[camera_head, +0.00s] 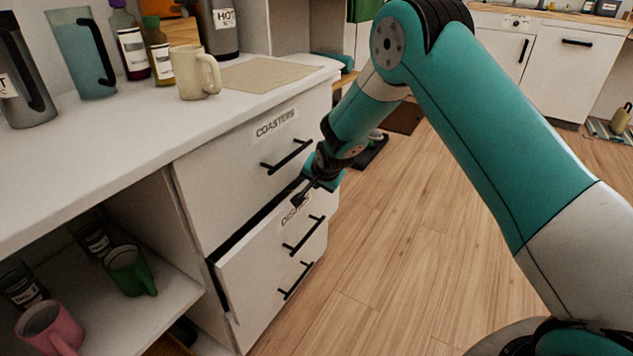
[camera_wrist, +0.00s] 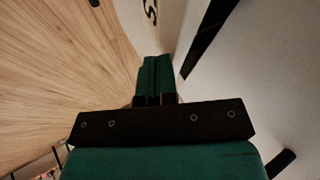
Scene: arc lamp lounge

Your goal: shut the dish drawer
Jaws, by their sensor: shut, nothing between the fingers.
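The dish drawer (camera_head: 262,262) is the front below the coasters drawer (camera_head: 228,190) in the white cabinet. It stands a little way out, with a dark gap along its top edge. Its black bar handle (camera_head: 303,236) is free. Its label (camera_head: 291,213) is partly hidden behind my gripper. My gripper (camera_head: 299,197) is shut and empty, in front of the drawer's upper part, close to the label. I cannot tell whether it touches the front. In the wrist view the shut green fingers (camera_wrist: 155,72) point along a pale surface with part of a label (camera_wrist: 151,11).
Another handle (camera_head: 295,281) sits lower on the cabinet. A cream mug (camera_head: 196,76) and a mat (camera_head: 262,75) are on the counter above. Open shelves at left hold a green mug (camera_head: 128,270) and a pink mug (camera_head: 50,328).

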